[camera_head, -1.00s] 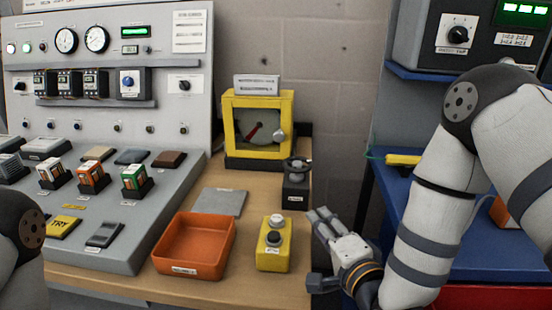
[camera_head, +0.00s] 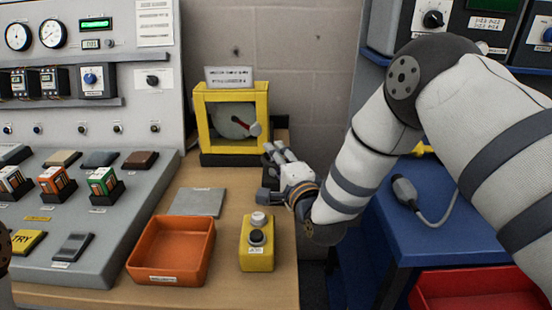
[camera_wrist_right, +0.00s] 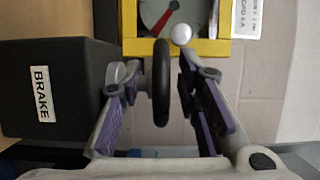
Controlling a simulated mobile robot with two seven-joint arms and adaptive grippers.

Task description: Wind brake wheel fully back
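The brake wheel (camera_wrist_right: 161,82) is a black ring, seen nearly edge-on in the right wrist view, beside a black box marked BRAKE (camera_wrist_right: 60,90). My right gripper (camera_wrist_right: 152,72) is open, with one finger on each side of the wheel; a gap shows on the right side, and contact on the left cannot be told. In the head view my right gripper (camera_head: 275,155) is in front of the yellow-framed dial case and hides most of the brake box and wheel. My left gripper is out of view.
The yellow-framed dial case (camera_head: 199,125) with a red needle stands right behind the gripper. A yellow button box (camera_head: 257,256), an orange tray (camera_head: 140,255) and a grey plate (camera_head: 198,202) lie on the bench. A blue table (camera_head: 410,235) is at right.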

